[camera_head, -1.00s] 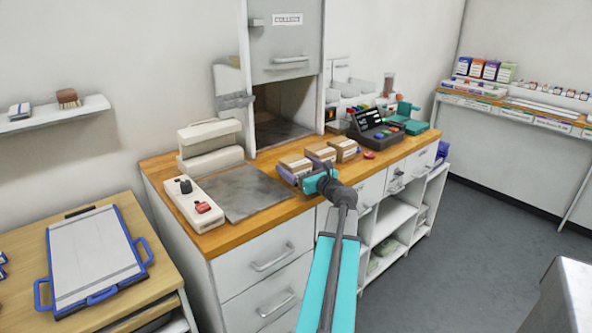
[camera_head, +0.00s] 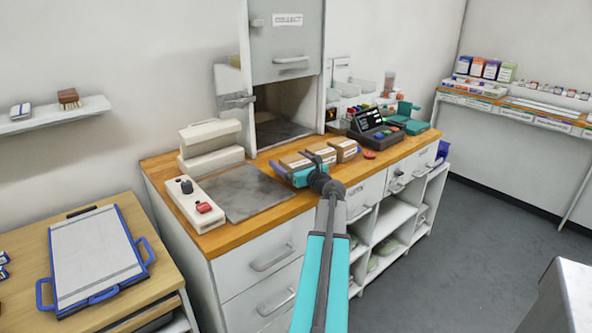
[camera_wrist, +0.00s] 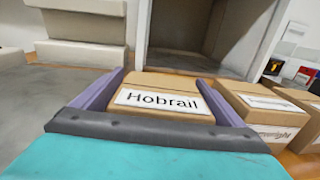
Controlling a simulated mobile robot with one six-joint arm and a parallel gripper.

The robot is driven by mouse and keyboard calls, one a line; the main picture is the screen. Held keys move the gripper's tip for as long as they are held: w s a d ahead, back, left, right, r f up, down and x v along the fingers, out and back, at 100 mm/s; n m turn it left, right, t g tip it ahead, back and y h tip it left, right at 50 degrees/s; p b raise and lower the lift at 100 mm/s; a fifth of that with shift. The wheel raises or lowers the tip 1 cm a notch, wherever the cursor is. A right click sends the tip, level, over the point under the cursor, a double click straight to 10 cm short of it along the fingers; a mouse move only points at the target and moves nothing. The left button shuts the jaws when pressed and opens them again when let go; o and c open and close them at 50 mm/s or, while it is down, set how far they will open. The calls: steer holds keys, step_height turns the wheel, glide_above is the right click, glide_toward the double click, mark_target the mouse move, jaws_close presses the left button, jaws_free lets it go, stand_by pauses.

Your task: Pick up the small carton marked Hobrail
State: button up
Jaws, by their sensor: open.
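The small brown carton marked Hobrail (camera_wrist: 165,85) stands in the middle of the wrist view, its white label facing me. In the head view it is the leftmost of three cartons (camera_head: 294,161) on the wooden counter. My gripper (camera_wrist: 160,90) is open, with one purple finger at each side of the carton. The carton's lower front is hidden behind my gripper's body. I cannot tell whether the fingers touch its sides. In the head view my gripper (camera_head: 291,170) is at the carton's near side, and partly hides it.
Two similar cartons, a middle one (camera_wrist: 265,113) and a right one (camera_head: 343,147), stand close on the right. A grey mat (camera_head: 245,190) and a cream device (camera_head: 193,205) lie to the left. An open collect hatch (camera_head: 280,110) is behind. A dark keypad device (camera_head: 375,127) stands further right.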

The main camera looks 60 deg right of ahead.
stand_by(0.3)
steer(key=c, duration=1.3)
steer(key=shift+r, duration=0.1)
steer(key=shift+r, duration=1.7)
steer(key=s, duration=0.5)
steer(key=s+r, duration=0.1)
steer(key=s, duration=0.4)
steer(key=s+a+b, duration=0.1)
steer(key=s, duration=0.5)
steer(key=shift+r, duration=0.25)
